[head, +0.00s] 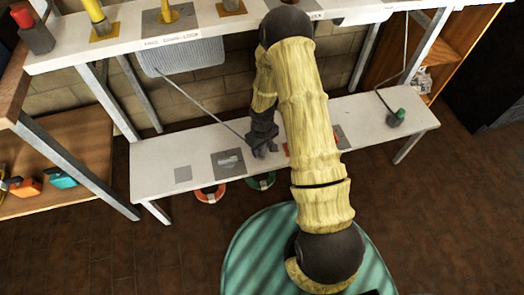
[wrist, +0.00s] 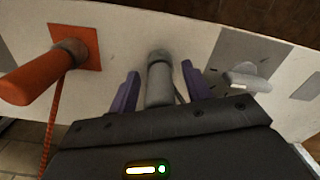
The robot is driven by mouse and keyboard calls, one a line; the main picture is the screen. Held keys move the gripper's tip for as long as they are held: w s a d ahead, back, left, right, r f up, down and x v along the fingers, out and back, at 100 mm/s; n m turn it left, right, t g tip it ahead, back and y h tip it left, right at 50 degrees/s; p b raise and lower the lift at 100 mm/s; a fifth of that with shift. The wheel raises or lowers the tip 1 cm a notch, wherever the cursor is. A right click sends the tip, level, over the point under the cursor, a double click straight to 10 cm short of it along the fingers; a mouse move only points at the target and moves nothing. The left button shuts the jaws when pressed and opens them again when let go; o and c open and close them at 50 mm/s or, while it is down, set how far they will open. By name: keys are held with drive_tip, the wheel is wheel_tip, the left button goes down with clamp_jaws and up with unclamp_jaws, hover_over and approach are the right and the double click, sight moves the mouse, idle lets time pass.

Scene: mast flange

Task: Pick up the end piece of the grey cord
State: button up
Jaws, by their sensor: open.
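The grey cord (head: 200,105) runs slantwise from a ribbed grey coil (head: 182,56) under the upper shelf down to the low white bench. Its end piece (wrist: 158,82), a grey cylinder with a rounded top, stands on the bench in the wrist view. My gripper (head: 264,150) is low over the bench in the head view, where it hides most of the end piece. In the wrist view the two purple fingers of my gripper (wrist: 161,75) are open, one on each side of the end piece. A gap shows on both sides, so they look apart from it.
An orange end piece (wrist: 30,82) on an orange plate, with an orange cord, is close left in the wrist view. A grey plate (wrist: 235,48) bearing a pale fitting (wrist: 245,77) is to the right. A green-tipped piece (head: 397,117) sits at the bench's right end.

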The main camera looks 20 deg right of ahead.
drive_tip(key=c, duration=1)
drive_tip(key=shift+c, duration=0.2)
drive_tip(key=shift+r, duration=0.1)
wheel_tip(320, 180, up, 10)
drive_tip(key=p, duration=0.3)
